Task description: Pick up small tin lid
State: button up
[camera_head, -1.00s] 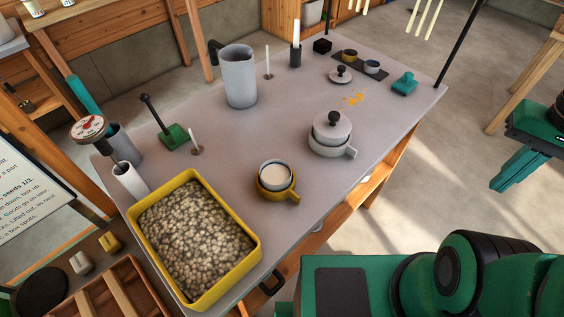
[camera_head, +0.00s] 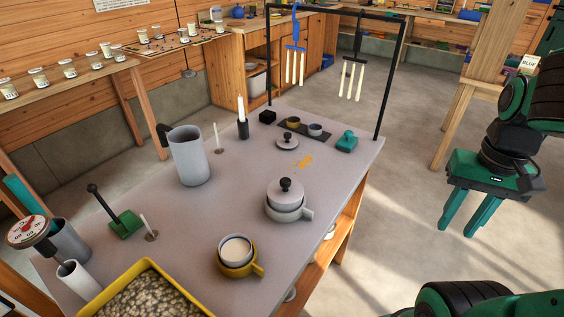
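A small grey tin lid (camera_head: 288,143) with a dark knob lies on the grey table (camera_head: 215,240), toward its far end. It sits in front of a dark tray with two little cups and left of a teal block. A larger grey lid (camera_head: 285,187) with a black knob sits on a grey handled pot (camera_head: 288,212) nearer to me. My gripper (camera_head: 458,231) hangs over the floor to the right of the table, well apart from the small lid. Its two green fingers point down, spread apart with nothing between them.
The dark tray (camera_head: 304,131), teal block (camera_head: 347,141) and orange spill (camera_head: 304,161) surround the small lid. A black frame (camera_head: 394,75) with hanging white candles rises at the table's far end. A grey pitcher (camera_head: 188,158) and yellow cup (camera_head: 238,258) stand nearer.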

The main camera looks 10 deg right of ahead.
aim_at(287, 141)
jog(key=u, duration=0.05)
jog(key=k, duration=0.45)
jog(key=u, duration=1.3)
jog(key=k, duration=1)
jog(key=z, duration=0.95)
jog(key=i, duration=1.65)
